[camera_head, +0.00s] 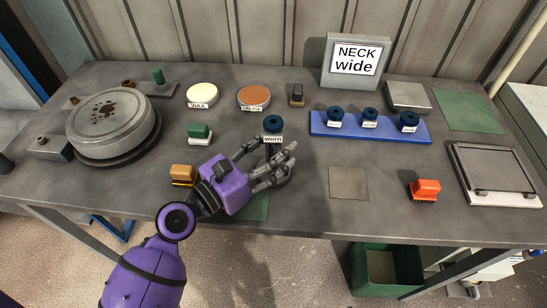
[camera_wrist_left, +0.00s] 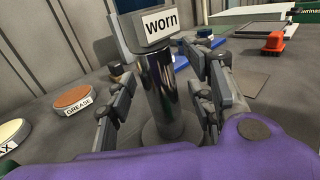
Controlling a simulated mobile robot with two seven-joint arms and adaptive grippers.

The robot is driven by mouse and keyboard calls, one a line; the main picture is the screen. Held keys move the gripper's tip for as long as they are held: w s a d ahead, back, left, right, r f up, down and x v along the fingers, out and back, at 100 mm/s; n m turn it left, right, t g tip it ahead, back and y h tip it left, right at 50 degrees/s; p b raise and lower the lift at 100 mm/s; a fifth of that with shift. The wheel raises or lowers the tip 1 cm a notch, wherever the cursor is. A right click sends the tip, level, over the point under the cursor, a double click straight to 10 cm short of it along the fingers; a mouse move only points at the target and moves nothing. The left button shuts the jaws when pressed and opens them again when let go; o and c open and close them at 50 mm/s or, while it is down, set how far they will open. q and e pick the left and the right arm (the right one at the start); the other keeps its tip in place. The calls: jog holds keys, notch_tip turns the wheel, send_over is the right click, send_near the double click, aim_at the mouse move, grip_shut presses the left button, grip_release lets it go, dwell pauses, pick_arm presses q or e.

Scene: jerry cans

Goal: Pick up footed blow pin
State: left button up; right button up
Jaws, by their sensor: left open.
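The footed blow pin stands upright on the table, with a dark blue top (camera_head: 273,123) and a white "worn" label. In the left wrist view its shiny metal shaft (camera_wrist_left: 162,85) rises from a wider round grey foot. My left gripper (camera_head: 268,157) is open, with its fingers on either side of the shaft. In the left wrist view the gripper (camera_wrist_left: 168,100) shows gaps between fingers and shaft. In the head view its fingers hide most of the shaft and foot. My right gripper is not in view.
A blue rack (camera_head: 318,126) with several blue-topped pieces stands to the right, below a "NECK wide" sign (camera_head: 356,62). An orange block (camera_head: 425,188) and a brown square (camera_head: 348,183) lie right. Green (camera_head: 199,131) and orange-brown (camera_head: 182,172) blocks lie left of the gripper.

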pick_arm(q)
jog(key=shift+c, duration=0.2)
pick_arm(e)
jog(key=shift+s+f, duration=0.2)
pick_arm(q)
jog(key=shift+c, duration=1.4)
grip_shut()
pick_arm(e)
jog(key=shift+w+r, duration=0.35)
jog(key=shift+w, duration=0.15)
pick_arm(q)
jog(key=shift+w+r, duration=0.1)
jog(key=shift+r, duration=0.05)
